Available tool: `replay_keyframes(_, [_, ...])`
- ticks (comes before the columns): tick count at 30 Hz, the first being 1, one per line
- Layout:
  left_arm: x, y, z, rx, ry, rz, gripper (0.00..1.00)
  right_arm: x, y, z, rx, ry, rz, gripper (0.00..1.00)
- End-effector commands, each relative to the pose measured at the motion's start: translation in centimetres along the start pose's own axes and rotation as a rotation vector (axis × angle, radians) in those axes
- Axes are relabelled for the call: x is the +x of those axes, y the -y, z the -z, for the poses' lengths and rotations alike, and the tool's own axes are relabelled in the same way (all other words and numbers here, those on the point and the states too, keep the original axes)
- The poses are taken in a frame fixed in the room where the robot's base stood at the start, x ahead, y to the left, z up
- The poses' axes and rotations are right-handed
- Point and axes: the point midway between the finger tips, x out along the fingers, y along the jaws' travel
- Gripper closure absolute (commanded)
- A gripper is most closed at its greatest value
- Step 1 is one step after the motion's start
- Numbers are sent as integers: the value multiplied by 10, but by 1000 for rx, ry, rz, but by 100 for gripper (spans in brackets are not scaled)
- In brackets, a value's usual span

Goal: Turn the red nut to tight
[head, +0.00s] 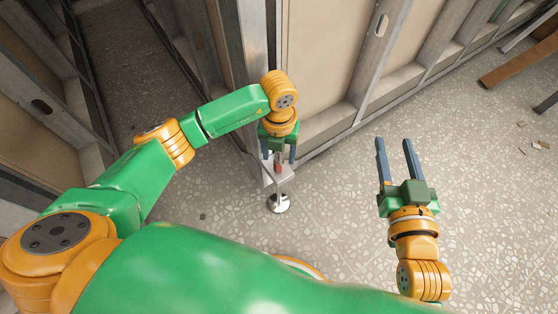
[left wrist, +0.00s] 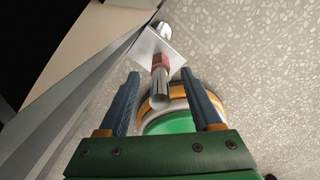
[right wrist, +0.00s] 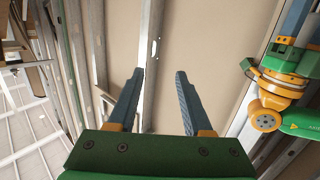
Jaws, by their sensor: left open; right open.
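The red nut (left wrist: 161,62) sits on a shiny metal pipe (left wrist: 159,92), close against a pale square plate (left wrist: 154,46) in the left wrist view. In the head view the red nut (head: 278,168) shows small just below my left gripper (head: 278,158), partly hidden by it. My left gripper (left wrist: 160,73) is open, with one finger on each side of the pipe near the nut. Whether either finger touches is not clear. My right gripper (head: 394,143) is open and empty, out over the floor to the right, away from the nut.
A metal-framed wall panel (head: 320,60) stands close behind the pipe. A round shiny metal piece (head: 278,203) shows below the plate. A brown beam (head: 518,60) and small scraps lie at the far right. The speckled floor around my right gripper is clear.

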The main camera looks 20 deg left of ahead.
Motion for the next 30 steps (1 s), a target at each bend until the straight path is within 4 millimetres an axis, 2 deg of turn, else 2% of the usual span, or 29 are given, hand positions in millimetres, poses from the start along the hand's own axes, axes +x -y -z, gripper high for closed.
replay_keyframes(7, [18,0,0,0,-1,0,34,-4,6,50,-5,-275,14,50])
replay_keyframes(15, [33,0,0,0,0,1,34,-23,11,97,-6,-541,29,50])
replay_keyframes(21, [36,0,0,0,0,0,34,-32,13,112,-6,-626,33,50])
replay_keyframes(29, [36,0,0,0,0,0,34,-33,13,113,-6,-635,34,50])
replay_keyframes(30, [36,0,0,0,0,0,45,-33,13,113,-6,-634,34,50])
